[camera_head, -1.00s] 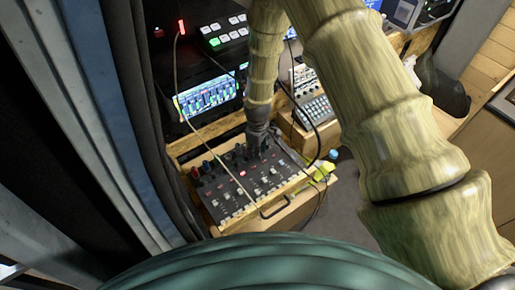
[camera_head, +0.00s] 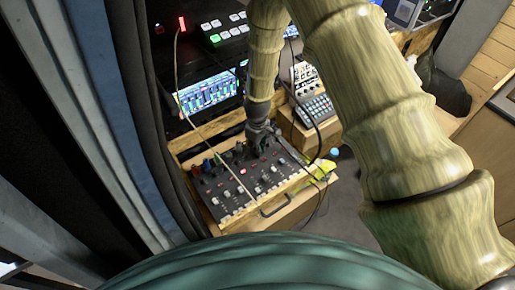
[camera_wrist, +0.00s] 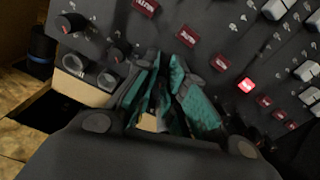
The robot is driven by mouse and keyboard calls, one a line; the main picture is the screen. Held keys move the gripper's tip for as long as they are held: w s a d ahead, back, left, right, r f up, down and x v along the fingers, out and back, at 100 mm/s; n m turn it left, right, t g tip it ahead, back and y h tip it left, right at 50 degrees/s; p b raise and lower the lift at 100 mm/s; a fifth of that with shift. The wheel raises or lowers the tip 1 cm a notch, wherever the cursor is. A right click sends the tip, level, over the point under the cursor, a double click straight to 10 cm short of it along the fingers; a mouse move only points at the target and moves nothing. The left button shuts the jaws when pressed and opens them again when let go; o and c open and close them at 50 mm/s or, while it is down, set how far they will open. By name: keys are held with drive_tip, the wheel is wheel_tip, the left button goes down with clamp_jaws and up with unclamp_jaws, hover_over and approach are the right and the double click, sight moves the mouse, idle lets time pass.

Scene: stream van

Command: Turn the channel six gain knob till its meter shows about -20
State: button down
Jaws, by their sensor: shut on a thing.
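The audio mixer (camera_head: 232,203) lies in a wooden tray in the head view, with rows of knobs and faders. My gripper (camera_head: 256,148) reaches down to its far right part. In the wrist view, my gripper (camera_wrist: 170,68) has its teal finger pads close together at the panel, shut on a knob. The pads hide the held knob, and I cannot read its channel. The meter screen (camera_head: 208,93) shows blue and green bars, too small to read.
Red buttons (camera_wrist: 188,36) run across the panel, one lit (camera_wrist: 246,85). White fader caps (camera_wrist: 276,9) are at the upper right. In the head view, a small keypad device (camera_head: 315,107) stands right of my arm, and a thin cable (camera_head: 205,137) crosses above the mixer.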

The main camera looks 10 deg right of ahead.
drive_tip(key=m+b, duration=0.2)
drive_tip(key=m, duration=0.3)
drive_tip(key=shift+m, duration=0.3)
idle(0.4)
drive_tip(key=c, duration=1.7)
unclamp_jaws()
wheel_tip(320, 180, up, 12)
